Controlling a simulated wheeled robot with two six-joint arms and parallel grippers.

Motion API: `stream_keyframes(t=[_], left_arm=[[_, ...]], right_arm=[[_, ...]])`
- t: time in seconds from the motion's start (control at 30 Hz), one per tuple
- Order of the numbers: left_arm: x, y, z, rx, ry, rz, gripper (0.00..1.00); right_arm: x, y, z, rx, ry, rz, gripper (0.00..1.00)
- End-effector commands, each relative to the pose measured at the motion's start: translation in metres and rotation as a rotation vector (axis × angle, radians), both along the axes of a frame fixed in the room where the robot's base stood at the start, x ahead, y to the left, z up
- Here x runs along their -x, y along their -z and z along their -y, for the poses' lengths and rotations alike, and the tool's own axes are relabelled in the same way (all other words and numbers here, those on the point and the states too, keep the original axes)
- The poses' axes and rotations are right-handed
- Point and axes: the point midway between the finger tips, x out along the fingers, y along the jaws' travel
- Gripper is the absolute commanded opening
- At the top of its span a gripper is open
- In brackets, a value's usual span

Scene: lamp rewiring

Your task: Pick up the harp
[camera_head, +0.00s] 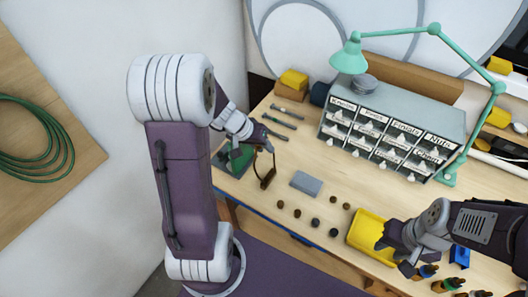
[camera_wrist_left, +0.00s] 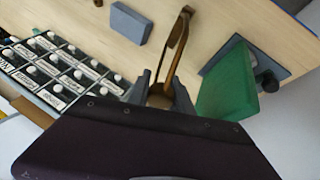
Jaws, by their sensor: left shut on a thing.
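The harp (camera_head: 266,180) is a thin brown-bronze loop near the left end of the workbench. My left gripper (camera_head: 264,147) is shut on one end of it, and the loop hangs below the fingers. In the left wrist view the harp (camera_wrist_left: 178,48) extends out from between the two dark fingertips (camera_wrist_left: 162,92). Whether its far end touches the bench is hard to tell. My right gripper (camera_head: 393,255) is over the yellow bin at the right front; its finger opening is not clear.
A green block (camera_wrist_left: 228,85) on a dark base is beside the harp. A grey block (camera_head: 306,183) lies to its right, with small dark knobs (camera_head: 315,222) in front. A labelled drawer cabinet (camera_head: 395,130), a teal lamp (camera_head: 350,55) and a yellow bin (camera_head: 364,228) stand further right.

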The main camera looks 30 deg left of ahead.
Motion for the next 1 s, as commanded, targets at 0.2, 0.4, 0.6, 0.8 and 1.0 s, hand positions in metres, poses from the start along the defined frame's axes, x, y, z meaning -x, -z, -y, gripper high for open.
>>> stream_keyframes(t=[0.2,0.4,0.6,0.8,1.0], left_arm=[[-0.001,-0.020,0.000,-0.001,0.000,0.004,0.00],[-0.006,-0.030,0.010,-0.001,0.002,0.002,0.00],[-0.017,-0.043,0.029,-0.001,0.003,0.003,0.00],[-0.034,-0.064,0.059,-0.001,0.006,0.004,0.00],[-0.052,-0.085,0.088,0.000,0.003,0.004,0.00]], right_arm=[[0.000,-0.003,0.000,0.000,0.000,0.000,0.36],[0.000,-0.003,0.000,0.000,0.000,0.000,0.36],[0.000,-0.004,0.000,0.000,0.000,0.000,0.36],[0.000,-0.007,0.000,0.000,0.000,0.000,0.36],[0.000,-0.008,0.000,0.000,0.000,0.000,0.36]])
